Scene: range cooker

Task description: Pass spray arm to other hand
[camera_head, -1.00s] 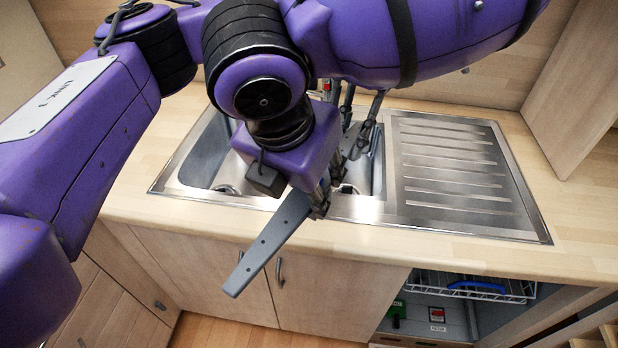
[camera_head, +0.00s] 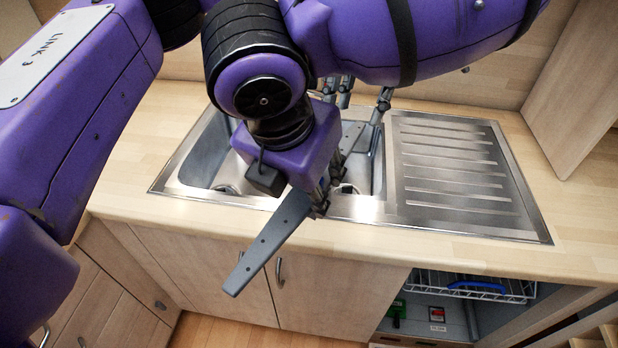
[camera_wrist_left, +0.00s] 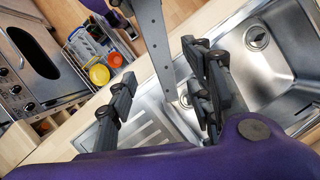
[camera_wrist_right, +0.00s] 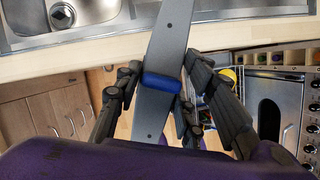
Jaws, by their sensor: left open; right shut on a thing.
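The spray arm (camera_head: 268,242) is a long grey flat bar with holes, slanting from the sink toward the front of the counter. My right gripper (camera_head: 321,203) is shut on it near its middle. A blue part (camera_wrist_right: 161,82) on the bar shows between the right fingers in the right wrist view. My left gripper (camera_head: 360,113) is open over the sink, behind the right wrist and partly hidden by it. In the left wrist view the bar's far part (camera_wrist_left: 156,45) reaches between the spread left fingers; I cannot tell whether they touch.
The steel sink (camera_head: 205,150) lies below both grippers, with a ribbed drainboard (camera_head: 455,170) to its right. Cabinet doors (camera_head: 200,255) are under the counter. A wire rack (camera_head: 480,288) shows below at the right. An oven (camera_wrist_left: 35,60) stands to one side.

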